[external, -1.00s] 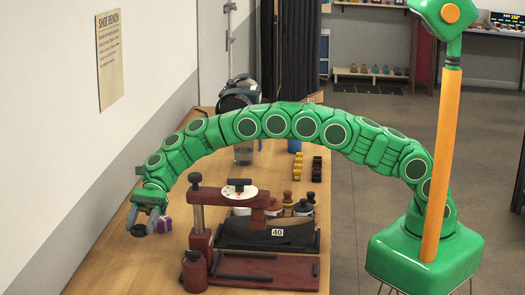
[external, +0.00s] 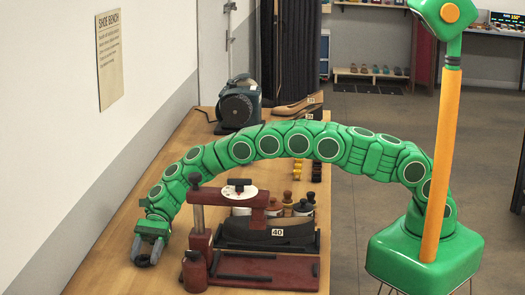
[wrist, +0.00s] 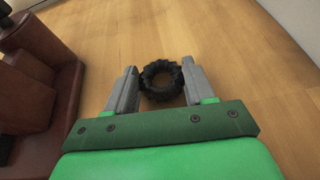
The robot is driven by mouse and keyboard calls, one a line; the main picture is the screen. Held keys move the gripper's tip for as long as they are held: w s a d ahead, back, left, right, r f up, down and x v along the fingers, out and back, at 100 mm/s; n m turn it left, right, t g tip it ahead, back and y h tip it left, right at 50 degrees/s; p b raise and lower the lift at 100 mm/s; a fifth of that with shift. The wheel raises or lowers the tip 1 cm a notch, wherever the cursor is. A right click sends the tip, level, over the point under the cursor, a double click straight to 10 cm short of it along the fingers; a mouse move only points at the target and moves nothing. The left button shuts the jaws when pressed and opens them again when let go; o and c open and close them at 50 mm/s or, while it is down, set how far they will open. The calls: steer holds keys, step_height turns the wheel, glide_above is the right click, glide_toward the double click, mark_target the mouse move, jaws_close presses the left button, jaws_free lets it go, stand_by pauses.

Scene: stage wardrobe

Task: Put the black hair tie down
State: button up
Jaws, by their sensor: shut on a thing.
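The black hair tie (wrist: 162,96) is a dark, ribbed ring in the wrist view. It sits between the two grey fingers of my gripper (wrist: 160,68), which are shut on its sides. The bare wooden bench top (wrist: 230,50) lies beneath it. In the external view my gripper (external: 147,258) is low over the bench's left part, left of the dark red press. The tie is too small to make out clearly there. I cannot tell whether it touches the wood.
The dark red press (external: 262,272) with a 40 tag stands close right of my gripper and shows at the left in the wrist view (wrist: 38,95). Several jars (external: 285,208) stand behind it. A dark blue machine (external: 238,103) is at the far end. The wall bounds the left.

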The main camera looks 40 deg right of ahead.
steer(key=o, duration=1)
steer(key=shift+f, duration=0.1)
steer(key=shift+w+d+r, duration=0.1)
steer(key=shift+w+r, duration=0.05)
steer(key=shift+r, duration=0.05)
steer(key=shift+v, duration=3.55)
steer(key=shift+r, duration=0.1)
